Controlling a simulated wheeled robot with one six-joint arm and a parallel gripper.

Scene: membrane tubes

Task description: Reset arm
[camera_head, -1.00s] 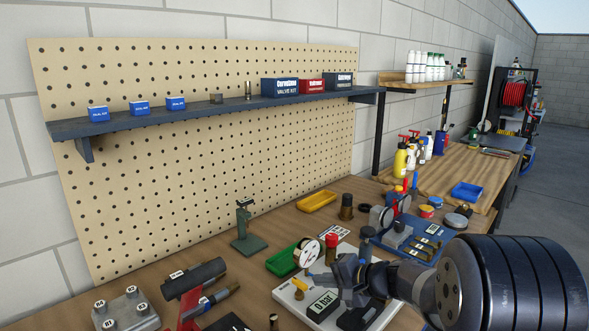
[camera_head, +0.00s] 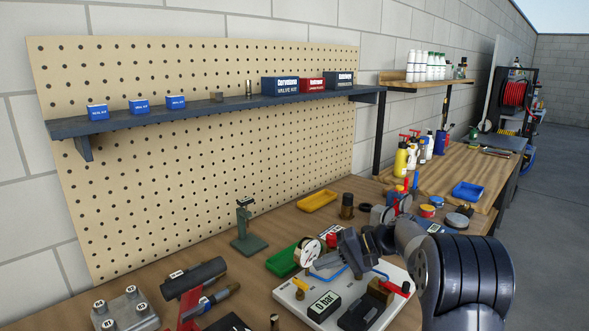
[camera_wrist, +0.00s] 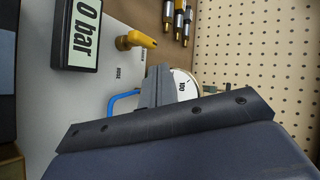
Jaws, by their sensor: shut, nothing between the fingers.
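My gripper (camera_head: 353,252) hangs above the far side of a white test panel (camera_head: 286,294), dark and shut with nothing in it. In the wrist view the closed fingers (camera_wrist: 158,88) stand in front of a round white gauge (camera_wrist: 183,84), which they partly hide. The panel carries a "0 bar" display (camera_head: 324,306), a yellow-handled valve (camera_head: 300,285), the gauge (camera_head: 307,252) and a red-handled valve (camera_head: 398,289). A blue tube (camera_head: 378,273) runs across it. I cannot tell whether the fingers touch anything.
A green tray (camera_head: 283,262) and a small green stand (camera_head: 246,228) are behind and left of the panel. A yellow tray (camera_head: 317,200) lies near the pegboard (camera_head: 200,180). Black and red tools (camera_head: 194,279) crowd the front left. A shelf (camera_head: 200,115) with boxes hangs above.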

